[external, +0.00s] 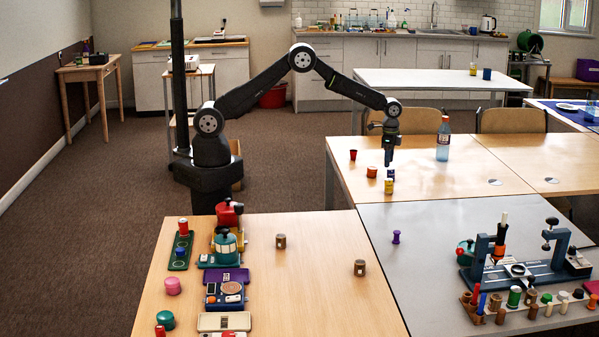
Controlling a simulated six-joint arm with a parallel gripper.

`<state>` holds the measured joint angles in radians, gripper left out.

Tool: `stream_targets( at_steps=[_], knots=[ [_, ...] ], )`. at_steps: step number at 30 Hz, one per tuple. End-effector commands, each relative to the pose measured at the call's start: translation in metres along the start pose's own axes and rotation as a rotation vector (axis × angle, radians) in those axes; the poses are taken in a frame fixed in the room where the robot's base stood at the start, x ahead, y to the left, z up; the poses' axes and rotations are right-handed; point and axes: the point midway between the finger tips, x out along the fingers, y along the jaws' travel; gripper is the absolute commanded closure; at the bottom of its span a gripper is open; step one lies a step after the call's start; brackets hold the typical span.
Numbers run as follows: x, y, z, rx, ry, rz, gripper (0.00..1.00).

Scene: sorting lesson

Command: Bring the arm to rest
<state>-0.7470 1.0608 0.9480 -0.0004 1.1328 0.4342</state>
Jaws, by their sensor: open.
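My gripper (388,160) points down at the end of my outstretched arm, above the left part of the far wooden table (450,178). Its jaws are open and I see nothing between them. Just below and in front of it stand a small yellow piece (388,187) and a dark purple piece (391,174). An orange-red piece (371,172) stands to its left, and a red cup (353,154) farther left. I cannot tell exactly how high the fingertips are above the tabletop.
A grey table (430,235) holds a purple spool (396,237) and a dark clamp device (520,265). The near wooden table (310,310) carries two brown pieces and several coloured devices at its left.

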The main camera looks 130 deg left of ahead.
Motion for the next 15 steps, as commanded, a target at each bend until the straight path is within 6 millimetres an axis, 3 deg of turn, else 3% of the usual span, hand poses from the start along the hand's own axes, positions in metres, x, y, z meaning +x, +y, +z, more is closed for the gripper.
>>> stream_targets(
  at_steps=[12,15],
  knots=[
    [-0.046,0.071,0.004,0.002,0.002,-0.001,0.49],
    [-0.067,0.069,0.004,0.000,0.003,-0.001,0.49]
  ],
)
